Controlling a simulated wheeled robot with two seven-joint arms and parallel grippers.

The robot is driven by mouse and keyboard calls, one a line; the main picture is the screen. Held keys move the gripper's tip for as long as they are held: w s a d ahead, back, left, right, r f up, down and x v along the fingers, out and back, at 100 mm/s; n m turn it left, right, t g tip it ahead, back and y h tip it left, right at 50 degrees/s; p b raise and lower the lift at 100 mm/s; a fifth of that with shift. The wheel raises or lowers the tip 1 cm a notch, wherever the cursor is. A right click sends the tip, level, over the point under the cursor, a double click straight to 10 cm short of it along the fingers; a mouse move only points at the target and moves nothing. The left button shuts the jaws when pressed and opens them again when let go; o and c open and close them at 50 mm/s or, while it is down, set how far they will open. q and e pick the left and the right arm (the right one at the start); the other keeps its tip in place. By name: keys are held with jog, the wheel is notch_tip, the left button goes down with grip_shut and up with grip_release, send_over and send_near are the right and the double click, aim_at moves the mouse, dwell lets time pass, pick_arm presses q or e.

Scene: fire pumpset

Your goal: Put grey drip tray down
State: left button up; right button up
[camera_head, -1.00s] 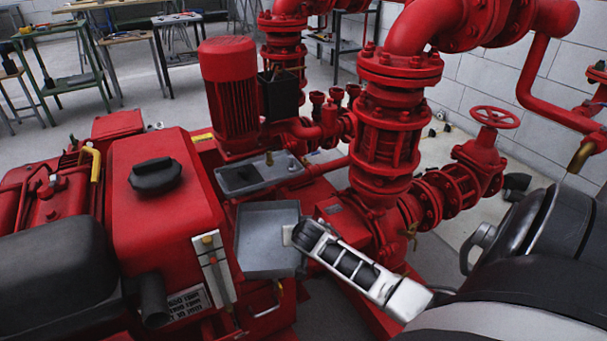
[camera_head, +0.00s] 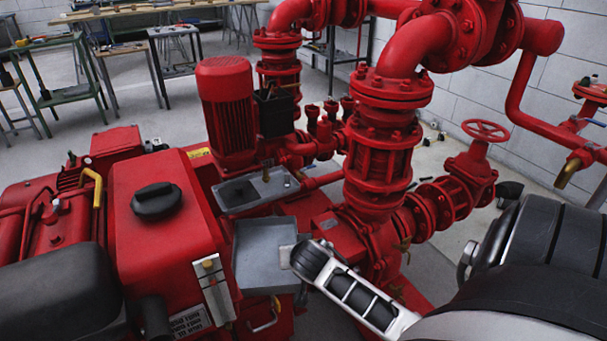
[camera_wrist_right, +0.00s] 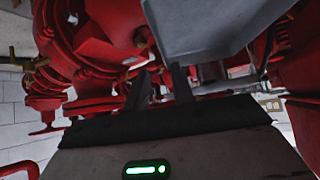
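The grey drip tray (camera_head: 262,246) is a shallow open box at the middle of the head view, level-looking beside the red pumpset, below a smaller grey tray. Its underside or wall also shows at the top of the right wrist view (camera_wrist_right: 212,25). My right gripper (camera_head: 292,255) is at the tray's right edge. In the right wrist view its two dark fingers (camera_wrist_right: 160,85) stand apart with background showing between them, and one finger overlaps the tray's near edge. Whether it touches the tray is unclear. What lies under the tray is hidden. My left gripper is out of view.
The red engine housing (camera_head: 160,215) stands close on the tray's left. A flanged red pipe column (camera_head: 384,150) and valve handwheel (camera_head: 486,131) stand to the right. The smaller grey tray (camera_head: 285,183) is just behind. Workbenches stand at the far back left.

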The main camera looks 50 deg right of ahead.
jog(key=shift+v, duration=1.25)
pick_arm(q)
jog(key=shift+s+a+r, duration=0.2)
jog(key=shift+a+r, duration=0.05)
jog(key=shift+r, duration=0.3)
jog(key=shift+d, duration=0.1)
